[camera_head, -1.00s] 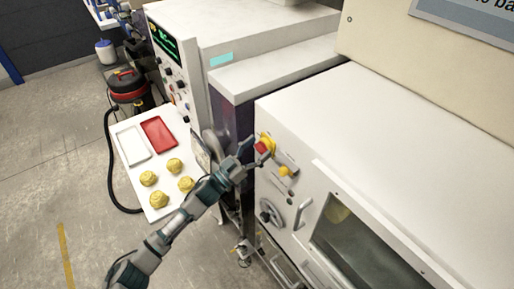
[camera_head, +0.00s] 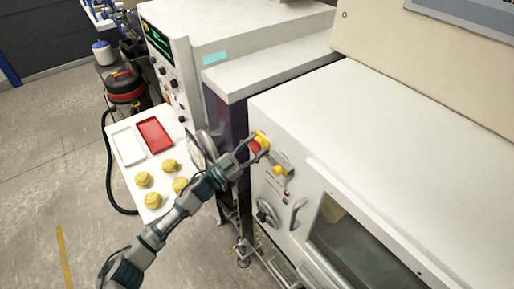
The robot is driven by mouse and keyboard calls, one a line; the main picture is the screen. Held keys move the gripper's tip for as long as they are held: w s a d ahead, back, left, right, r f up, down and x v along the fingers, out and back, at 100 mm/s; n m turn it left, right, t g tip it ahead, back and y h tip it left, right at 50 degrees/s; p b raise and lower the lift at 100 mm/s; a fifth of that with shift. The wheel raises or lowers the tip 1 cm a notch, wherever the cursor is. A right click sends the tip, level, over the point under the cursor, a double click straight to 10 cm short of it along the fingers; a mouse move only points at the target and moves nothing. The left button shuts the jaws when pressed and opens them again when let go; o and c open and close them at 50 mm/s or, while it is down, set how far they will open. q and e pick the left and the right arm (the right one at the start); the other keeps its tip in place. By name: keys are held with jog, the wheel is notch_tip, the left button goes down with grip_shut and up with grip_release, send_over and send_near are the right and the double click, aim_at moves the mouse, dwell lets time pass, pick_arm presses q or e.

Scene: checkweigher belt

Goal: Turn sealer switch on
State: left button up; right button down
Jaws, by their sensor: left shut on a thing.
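A red and yellow switch (camera_head: 261,142) sits on the front of the white machine (camera_head: 330,120), near its upper left corner. My left gripper (camera_head: 258,152) reaches it from the left and is shut on it. The fingers partly cover the switch, so how far it is turned cannot be made out. A smaller yellow knob (camera_head: 279,170) is just below and to the right of the fingers. My right gripper is not in view.
A white table (camera_head: 125,178) with a red tray (camera_head: 154,135), a white tray (camera_head: 128,145) and several yellow lumps (camera_head: 143,180) stands left. A red and black vacuum (camera_head: 126,90) stands behind.

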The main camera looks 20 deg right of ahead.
pick_arm(q)
jog(key=m, duration=0.1)
jog(key=m+g, duration=0.1)
jog(key=m+g+b, duration=0.1)
jog(key=m, duration=0.1)
jog(key=shift+f, duration=0.25)
jog(key=m+g, duration=0.1)
jog(key=m, duration=0.2)
jog(key=m+g+b, duration=0.1)
jog(key=m, duration=0.2)
jog(key=shift+g+y, duration=0.4)
jog(key=m, duration=0.2)
jog(key=m+g+y, duration=0.1)
jog(key=m, duration=0.3)
jog(key=shift+s+f+g+y, duration=0.15)
jog(key=shift+f+g+y, duration=0.15)
jog(key=shift+y, duration=0.1)
jog(key=shift+m+y+b, duration=0.3)
jog(key=shift+m+y, duration=0.3)
jog(key=shift+m, duration=0.8)
jog(key=o, duration=1.2)
jog(key=shift+a, duration=0.1)
jog(key=shift+c, duration=0.2)
jog(key=shift+a+r, duration=0.25)
jog(key=shift+a, duration=0.05)
jog(key=shift+w+a+f, duration=0.1)
jog(key=shift+w+a, duration=0.05)
jog(key=shift+a, duration=2.8)
jog(key=shift+w+a, duration=0.15)
jog(key=shift+a, duration=2.75)
